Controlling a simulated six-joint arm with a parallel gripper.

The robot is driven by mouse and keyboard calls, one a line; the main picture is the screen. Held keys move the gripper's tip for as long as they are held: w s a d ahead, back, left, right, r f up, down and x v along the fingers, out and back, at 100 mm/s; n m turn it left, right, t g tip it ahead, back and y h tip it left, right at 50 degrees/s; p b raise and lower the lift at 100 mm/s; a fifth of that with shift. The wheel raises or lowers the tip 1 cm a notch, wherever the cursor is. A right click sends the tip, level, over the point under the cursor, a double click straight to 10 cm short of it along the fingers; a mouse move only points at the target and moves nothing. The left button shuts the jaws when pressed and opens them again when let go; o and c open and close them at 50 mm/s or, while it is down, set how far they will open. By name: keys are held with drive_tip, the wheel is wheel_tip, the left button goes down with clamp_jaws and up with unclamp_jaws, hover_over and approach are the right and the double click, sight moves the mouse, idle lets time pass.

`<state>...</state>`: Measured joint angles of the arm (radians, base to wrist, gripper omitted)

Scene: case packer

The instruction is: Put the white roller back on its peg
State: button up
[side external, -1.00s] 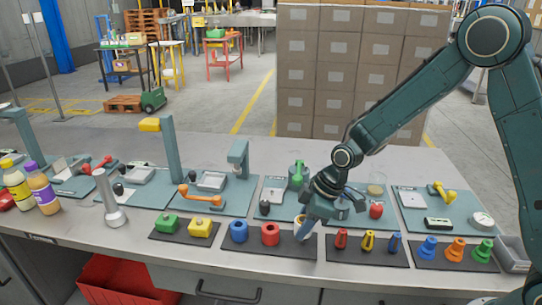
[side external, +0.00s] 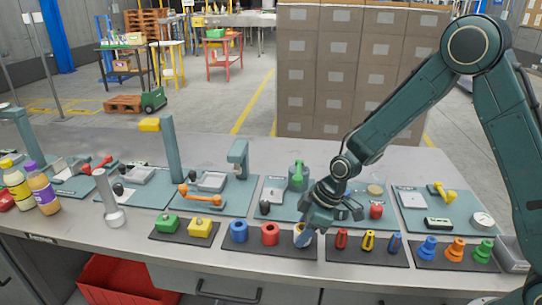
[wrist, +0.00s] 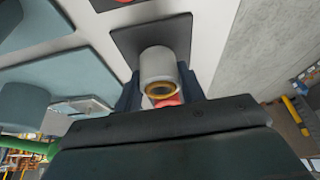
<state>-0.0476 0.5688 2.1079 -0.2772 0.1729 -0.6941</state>
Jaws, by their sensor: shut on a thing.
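The white roller (wrist: 158,62) is between the two dark fingers of my gripper (wrist: 160,88) in the wrist view. A brass-coloured ring shows at its near end, and the dark mat (wrist: 126,40) lies beyond it. In the side view my gripper (side external: 303,238) is low over the right end of the mat that holds the blue roller (side external: 239,231) and the red roller (side external: 270,234). Only a sliver of the white roller shows there, beside the fingers. The peg is hidden, so I cannot tell whether the roller is around it.
To the right are a mat with small red, yellow and blue parts (side external: 367,241) and one with blue, orange and green knobs (side external: 456,250). Green and yellow blocks (side external: 200,228) sit to the left. Teal fixture plates (side external: 300,205) stand behind. The bench front edge is close.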

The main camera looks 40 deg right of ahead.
drive_tip(key=o, duration=1.1)
drive_tip(key=shift+r, duration=0.7)
drive_tip(key=shift+v, duration=5.9)
drive_tip(key=shift+s+d, duration=0.1)
